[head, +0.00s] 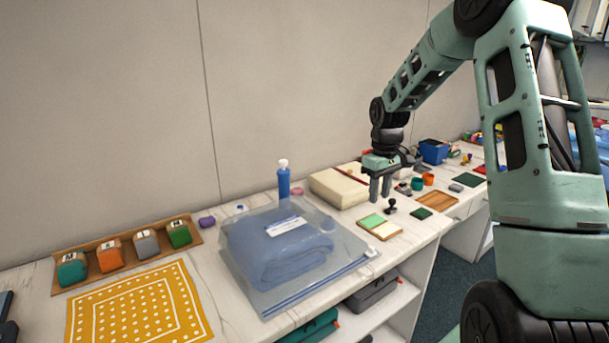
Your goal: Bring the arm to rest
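My arm reaches in from the right side of the head view, its links green and black. My gripper (380,190) points down above the counter (408,238), near a cream box (340,184) and a small black stamp (391,205). Its two fingers look slightly apart with nothing visible between them. Whether the fingertips touch anything below is hard to tell.
A bagged blue folded cloth (275,255) lies mid-counter, with a blue bottle (284,181) behind it. A yellow dotted cloth (138,307) and a cardboard tray (191,223) of coloured rolls are at left. A wooden tray (437,200) and blue bin (433,151) are at right.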

